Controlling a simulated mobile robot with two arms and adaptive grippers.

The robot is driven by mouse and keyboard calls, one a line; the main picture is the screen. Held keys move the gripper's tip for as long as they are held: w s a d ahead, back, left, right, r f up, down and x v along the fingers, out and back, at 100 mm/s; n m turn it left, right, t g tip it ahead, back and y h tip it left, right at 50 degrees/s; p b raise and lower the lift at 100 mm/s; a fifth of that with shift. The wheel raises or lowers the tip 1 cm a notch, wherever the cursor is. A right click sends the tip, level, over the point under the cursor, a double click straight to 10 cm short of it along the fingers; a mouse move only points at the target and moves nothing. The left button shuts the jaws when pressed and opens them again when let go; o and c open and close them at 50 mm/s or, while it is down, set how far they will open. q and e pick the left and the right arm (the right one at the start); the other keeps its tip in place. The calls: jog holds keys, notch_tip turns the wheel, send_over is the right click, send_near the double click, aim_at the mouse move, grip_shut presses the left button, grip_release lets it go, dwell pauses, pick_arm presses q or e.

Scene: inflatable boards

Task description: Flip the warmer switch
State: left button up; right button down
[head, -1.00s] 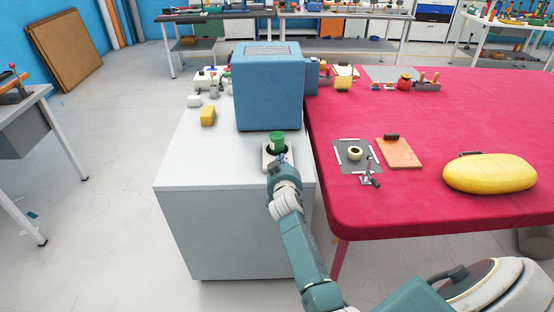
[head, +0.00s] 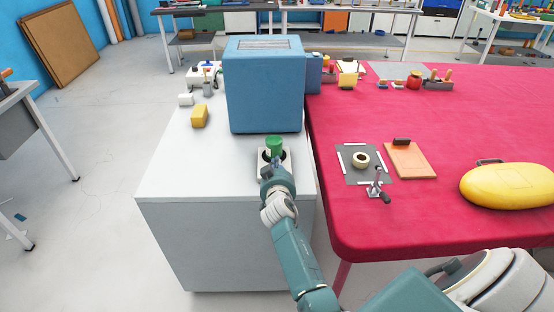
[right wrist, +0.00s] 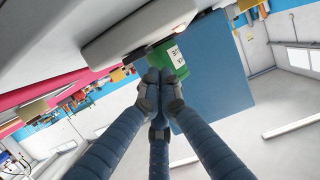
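The warmer (head: 288,157) is a small white box with a dark round opening, on the white cabinet top in front of the blue box. A green pot (head: 274,145) stands upright in it. My right gripper (head: 274,165) is at the warmer's near side and hides part of it. In the right wrist view, its fingers (right wrist: 160,82) are closed together with nothing seen between them, close to the warmer's pale body (right wrist: 140,30) and the green pot with a white label (right wrist: 172,60). I cannot clearly make out the switch. My left gripper is not in view.
The blue box (head: 264,90) stands behind the warmer. A yellow block (head: 200,116) is on the white cabinet top (head: 185,165), whose left front is clear. The red table (head: 400,225) adjoins on the right, with a yellow pod (head: 508,186) and a small clamp (head: 376,190).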

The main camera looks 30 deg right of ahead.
jog(key=shift+s+a+f, duration=0.1)
jog(key=shift+f, duration=0.3)
jog(key=p, duration=0.3)
jog(key=shift+g, duration=0.4)
jog(key=shift+f+b, duration=0.3)
jog(key=shift+b, duration=0.05)
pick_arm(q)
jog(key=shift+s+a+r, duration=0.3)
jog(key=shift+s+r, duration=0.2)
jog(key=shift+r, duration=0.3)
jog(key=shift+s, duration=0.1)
pick_arm(e)
jog(key=shift+w+d, duration=0.2)
jog(key=shift+w+d+r, duration=0.25)
jog(key=shift+w+d, duration=0.1)
jog(key=shift+w, duration=0.25)
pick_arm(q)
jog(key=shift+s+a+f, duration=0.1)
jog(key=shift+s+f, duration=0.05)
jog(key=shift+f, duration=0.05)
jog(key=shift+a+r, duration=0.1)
pick_arm(e)
jog(key=shift+r, duration=0.15)
